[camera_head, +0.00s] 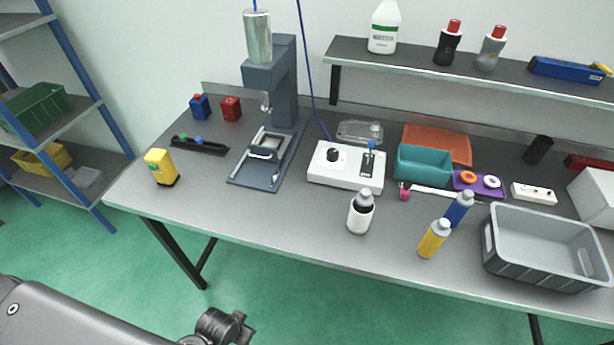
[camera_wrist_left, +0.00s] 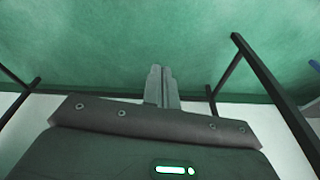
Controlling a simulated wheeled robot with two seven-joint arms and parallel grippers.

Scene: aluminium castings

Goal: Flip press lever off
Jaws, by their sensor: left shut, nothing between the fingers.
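The press (camera_head: 285,85) is a blue-grey machine with a steel cylinder, standing at the back left of the bench. Right of it is a white control box (camera_head: 345,180) with a black round knob (camera_head: 333,155). A small blue-tipped lever (camera_head: 371,146) stands in a dark slot at the box's right side, its tip toward the back. My left arm comes in at the lower left, in front of the bench and well away from the lever. In the left wrist view my left gripper (camera_wrist_left: 161,78) is shut and empty over green floor. My right gripper is not in view.
Blue and yellow bottles (camera_head: 434,239) and a grey crate (camera_head: 487,247) are to the right. A yellow device (camera_head: 161,167) stands at the left. The bench's front left is clear.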

